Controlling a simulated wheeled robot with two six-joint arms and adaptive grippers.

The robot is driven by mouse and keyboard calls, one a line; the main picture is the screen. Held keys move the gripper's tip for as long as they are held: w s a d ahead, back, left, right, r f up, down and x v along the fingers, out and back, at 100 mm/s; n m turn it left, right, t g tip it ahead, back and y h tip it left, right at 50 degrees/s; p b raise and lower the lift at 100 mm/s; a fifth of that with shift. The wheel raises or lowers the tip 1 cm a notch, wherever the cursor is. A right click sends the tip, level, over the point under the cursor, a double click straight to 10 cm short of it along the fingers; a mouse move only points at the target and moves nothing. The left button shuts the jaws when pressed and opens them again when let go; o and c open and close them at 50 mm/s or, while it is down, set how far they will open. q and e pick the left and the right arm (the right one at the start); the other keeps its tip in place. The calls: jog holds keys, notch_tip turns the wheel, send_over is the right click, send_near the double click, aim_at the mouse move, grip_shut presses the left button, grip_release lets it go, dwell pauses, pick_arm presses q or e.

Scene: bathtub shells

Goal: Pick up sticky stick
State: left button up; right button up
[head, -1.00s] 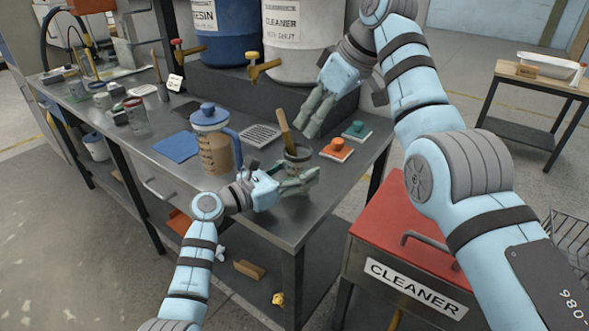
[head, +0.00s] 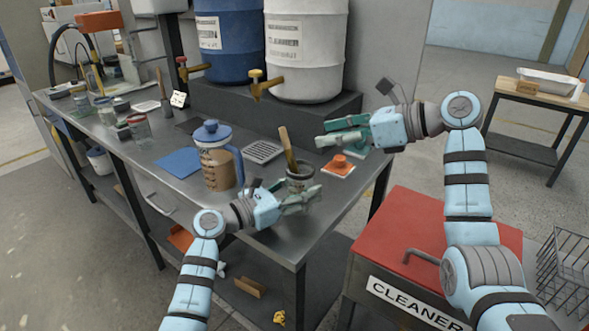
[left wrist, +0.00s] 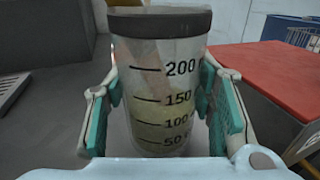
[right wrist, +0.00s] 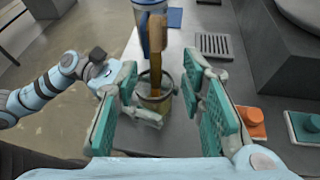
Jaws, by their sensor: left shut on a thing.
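The sticky stick (head: 288,150), a tan wooden handle, stands tilted in a graduated cup (head: 300,179) with a dark rim. It also shows in the right wrist view (right wrist: 156,52), rising out of the cup (right wrist: 152,96). My left gripper (head: 300,200) is shut on the cup; in the left wrist view its green-padded fingers lie on both sides of the clear cup (left wrist: 160,90). My right gripper (head: 325,134) is open and empty, level with the stick and to its right. In the right wrist view its fingers (right wrist: 165,105) are spread, with the stick and cup beyond them.
An orange-knobbed scraper (head: 339,166) lies right of the cup. A blue-lidded jug (head: 217,165), a blue sheet (head: 178,162) and a drain grate (head: 263,151) are on the steel bench to the left. The red cleaner cabinet (head: 420,230) stands right of the bench.

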aim_at(287, 154)
jog(key=x, duration=1.1)
jog(key=shift+s+a+f, duration=0.15)
jog(key=shift+s+f, duration=0.15)
jog(key=shift+f, duration=0.1)
grip_shut()
